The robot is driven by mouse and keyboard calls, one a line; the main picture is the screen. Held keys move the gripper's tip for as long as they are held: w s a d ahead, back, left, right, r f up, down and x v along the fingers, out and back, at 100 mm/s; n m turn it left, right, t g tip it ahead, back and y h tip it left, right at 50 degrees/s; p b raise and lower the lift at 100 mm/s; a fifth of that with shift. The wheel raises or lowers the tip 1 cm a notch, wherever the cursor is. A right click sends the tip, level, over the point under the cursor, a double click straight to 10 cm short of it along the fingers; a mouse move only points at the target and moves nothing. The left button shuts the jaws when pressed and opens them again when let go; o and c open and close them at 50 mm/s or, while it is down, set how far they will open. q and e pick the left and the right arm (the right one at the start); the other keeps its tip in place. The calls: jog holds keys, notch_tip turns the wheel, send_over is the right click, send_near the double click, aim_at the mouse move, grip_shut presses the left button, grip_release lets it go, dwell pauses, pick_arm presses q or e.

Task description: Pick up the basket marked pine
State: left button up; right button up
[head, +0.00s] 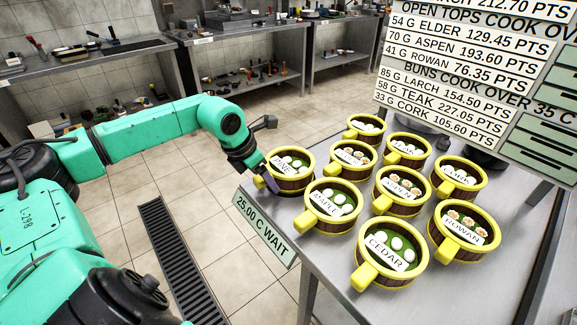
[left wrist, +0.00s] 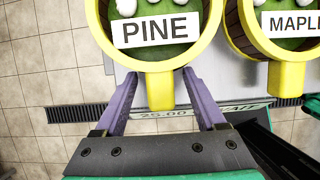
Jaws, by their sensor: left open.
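The pine basket (head: 295,182) is a round brown tub with a yellow rim, a green inside, white buns and a white PINE label. It stands upright at the left edge of the grey table. In the left wrist view the pine basket (left wrist: 205,38) fills the top middle, its yellow handle pointing toward me. My left gripper (head: 268,182) is at this basket's handle side. In the left wrist view its purple fingers (left wrist: 160,78) are open, one on each side of the handle, with gaps visible. My right gripper is not in view.
The maple basket (head: 334,223) stands close to the right of pine, its handle also toward me. Cedar (head: 375,272), aspen (head: 402,207), rowan (head: 479,256) and several other baskets crowd the table (head: 335,262). A sign (head: 264,228) reading 25.00 C WAIT hangs at the table's edge. Shelves line the back.

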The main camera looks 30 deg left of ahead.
pick_arm(q)
grip_shut()
jog(key=shift+r, duration=0.1)
jog(key=shift+r, duration=0.3)
notch_tip(320, 180, up, 19)
jog(key=p, duration=0.9)
jog(key=shift+r+p, duration=0.15)
jog(key=shift+p, duration=0.15)
